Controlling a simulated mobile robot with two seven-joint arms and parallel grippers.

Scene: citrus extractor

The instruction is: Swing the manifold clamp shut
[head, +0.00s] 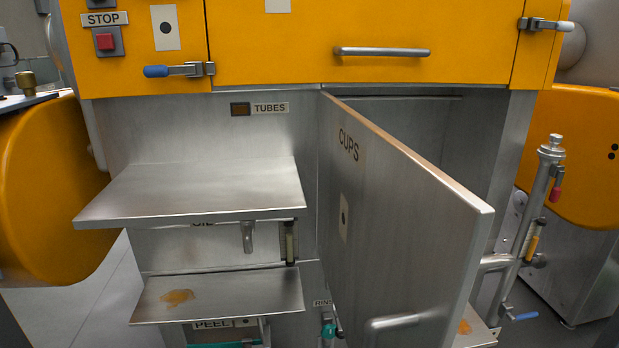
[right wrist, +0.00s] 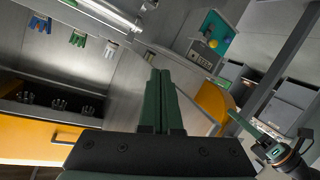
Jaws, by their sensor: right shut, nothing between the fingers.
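A steel manifold pipe (head: 529,230) stands upright, slightly tilted, at the right of the machine in the head view. It carries a red-handled part (head: 556,188), a yellow part (head: 532,246) and a blue lever (head: 523,316) near its foot. I cannot tell which of these is the manifold clamp, or whether it is open. My right gripper (right wrist: 160,74) shows in the right wrist view, its green fingers together and empty. It does not show in the head view. My left gripper is not clearly seen in either view.
The CUPS door (head: 405,220) stands open towards me, left of the manifold. Two steel shelves (head: 200,188) jut out at left. Latches with a blue handle (head: 180,70) and a grey lever (head: 545,24) sit on the yellow hood. The right wrist view shows a yellow drawer (right wrist: 40,140).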

